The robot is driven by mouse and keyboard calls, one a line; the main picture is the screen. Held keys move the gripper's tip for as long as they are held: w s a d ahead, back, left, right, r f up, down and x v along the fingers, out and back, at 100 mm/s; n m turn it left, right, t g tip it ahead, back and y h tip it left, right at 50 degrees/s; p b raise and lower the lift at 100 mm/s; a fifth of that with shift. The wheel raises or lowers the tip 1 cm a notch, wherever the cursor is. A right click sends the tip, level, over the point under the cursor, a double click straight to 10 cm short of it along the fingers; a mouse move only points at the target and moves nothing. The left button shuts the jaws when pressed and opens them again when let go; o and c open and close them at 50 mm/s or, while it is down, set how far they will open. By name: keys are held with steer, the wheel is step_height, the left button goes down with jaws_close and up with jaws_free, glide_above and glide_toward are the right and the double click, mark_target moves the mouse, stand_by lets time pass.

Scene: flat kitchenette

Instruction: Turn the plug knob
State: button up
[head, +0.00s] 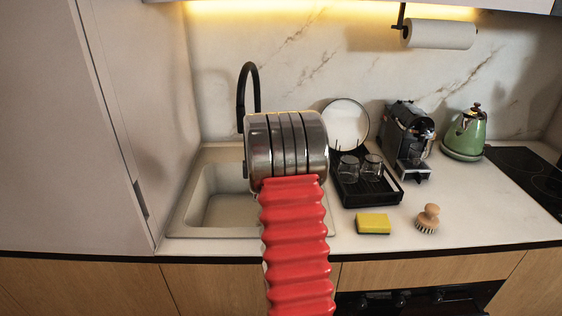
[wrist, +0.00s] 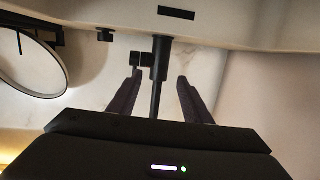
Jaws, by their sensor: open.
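In the wrist view, a small dark knob (wrist: 105,34), which looks like the plug knob, stands on the light counter behind the sink. It is beside the black faucet (wrist: 157,60), to its left in this view. My gripper (wrist: 158,88) is open, with its two dark fingers apart and the faucet's pipe appearing between them. I cannot tell how near the fingers are to the pipe. The knob lies outside the fingers, beyond the left one. In the head view my arm hides the gripper and the knob.
The sink (head: 215,205) is at the left, beside a tall cabinet (head: 60,120). To the right are a black drying rack (head: 370,195) with glasses and a plate (head: 346,122), a yellow sponge (head: 373,223), a brush (head: 428,219), a coffee machine (head: 408,135) and a green kettle (head: 465,135).

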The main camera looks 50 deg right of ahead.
steer(key=s+a+r+n+y, duration=0.2)
steer(key=a+r, duration=0.1)
steer(key=a, duration=0.8)
steer(key=s+a+r+n+g+y, duration=0.1)
steer(key=a+r+y, duration=0.2)
steer(key=a, duration=0.7)
steer(key=s+a+r+n+y, duration=0.2)
steer(key=a+r, duration=0.2)
steer(key=a, duration=0.7)
steer(key=s+a+f+n+g+y, duration=0.1)
steer(key=s+a+n+g+y, duration=0.1)
steer(key=s+a, duration=0.7)
steer(key=s+a+f+n+g+y, duration=0.1)
steer(key=s+a+g+y, duration=0.1)
steer(key=s+a, duration=0.8)
steer(key=s+g, duration=0.1)
steer(key=s, duration=0.5)
steer(key=shift+a+f+n, duration=0.3)
steer(key=shift+n, duration=0.1)
steer(key=shift+c, duration=0.2)
